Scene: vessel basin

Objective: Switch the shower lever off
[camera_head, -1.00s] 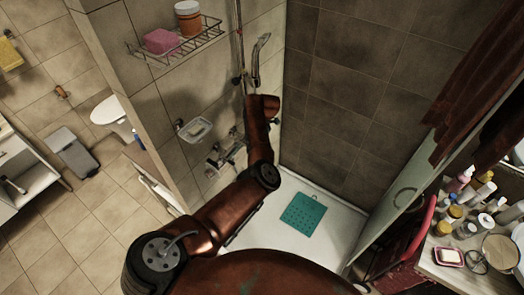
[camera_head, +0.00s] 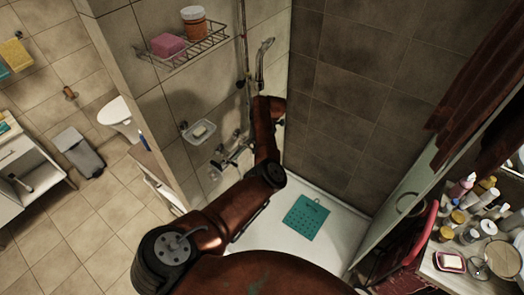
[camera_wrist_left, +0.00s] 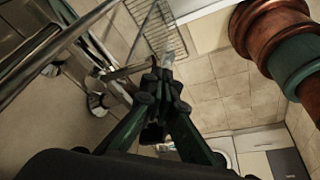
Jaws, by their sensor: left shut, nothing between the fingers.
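The chrome shower mixer (camera_head: 233,152) is on the tiled wall, left of my left arm in the head view. Its lever is too small to read clearly there. In the left wrist view, chrome fittings (camera_wrist_left: 97,103) and a long bar lie to the left of my left gripper (camera_wrist_left: 162,78). Its dark green fingers are together and empty. I cannot tell whether their tips touch any metal. In the head view my forearm mostly hides this gripper. The hand shower (camera_head: 264,58) hangs on its rail above it. My right gripper is not in view.
A wire rack (camera_head: 190,47) with a pink sponge and jar, and a soap dish (camera_head: 198,131), stick out from the wall. A teal mat (camera_head: 307,216) lies on the white shower tray (camera_head: 268,236). A glass panel (camera_head: 405,190) and cluttered counter (camera_head: 440,274) stand right.

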